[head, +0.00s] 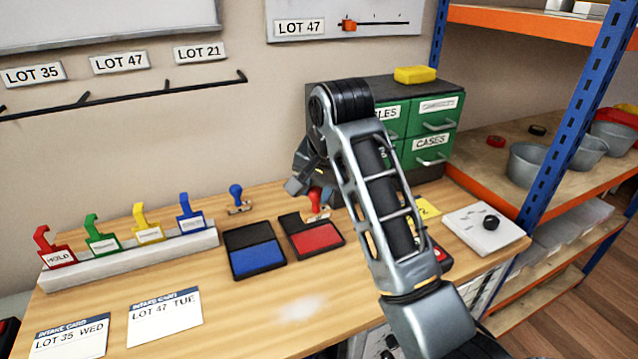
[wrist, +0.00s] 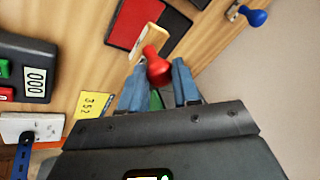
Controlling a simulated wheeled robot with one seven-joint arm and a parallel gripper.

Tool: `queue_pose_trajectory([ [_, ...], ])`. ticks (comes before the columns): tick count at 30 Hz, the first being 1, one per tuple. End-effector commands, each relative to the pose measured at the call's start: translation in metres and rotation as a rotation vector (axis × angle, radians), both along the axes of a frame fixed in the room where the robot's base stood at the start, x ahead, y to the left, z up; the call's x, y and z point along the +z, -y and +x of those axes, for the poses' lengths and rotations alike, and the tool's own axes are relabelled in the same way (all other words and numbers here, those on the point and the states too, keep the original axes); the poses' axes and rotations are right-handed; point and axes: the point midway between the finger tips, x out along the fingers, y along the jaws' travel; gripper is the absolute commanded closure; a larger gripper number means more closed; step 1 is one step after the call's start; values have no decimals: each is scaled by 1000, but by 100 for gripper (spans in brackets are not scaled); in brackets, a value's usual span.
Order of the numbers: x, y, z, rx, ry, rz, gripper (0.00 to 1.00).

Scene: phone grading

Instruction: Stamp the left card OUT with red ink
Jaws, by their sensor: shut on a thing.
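The left intake card (head: 70,340), marked LOT 35 WED, lies at the table's front left; its lower part is cut off by the picture edge. The red-handled stamp (head: 315,200) is by the right back of the red ink pad (head: 318,238), whose lid is open. In the wrist view the stamp's red handle (wrist: 157,72) is between the two blue fingers of my gripper (wrist: 159,68), which is shut on it. The wooden base shows beside the red pad (wrist: 128,22). I cannot tell whether the base touches the table.
The second card (head: 165,318), LOT 47 TUE, lies right of the left card. A blue ink pad (head: 255,258) and blue-handled stamp (head: 237,196) are left of the red pad. A rack (head: 135,258) holds several coloured tags. Green drawers (head: 432,130) stand behind my arm.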

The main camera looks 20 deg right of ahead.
Motion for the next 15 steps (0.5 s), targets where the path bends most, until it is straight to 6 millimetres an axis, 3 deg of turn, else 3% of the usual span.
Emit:
queue_pose_trajectory([
  [15, -46, 0, -1, 0, -2, 1, 88],
])
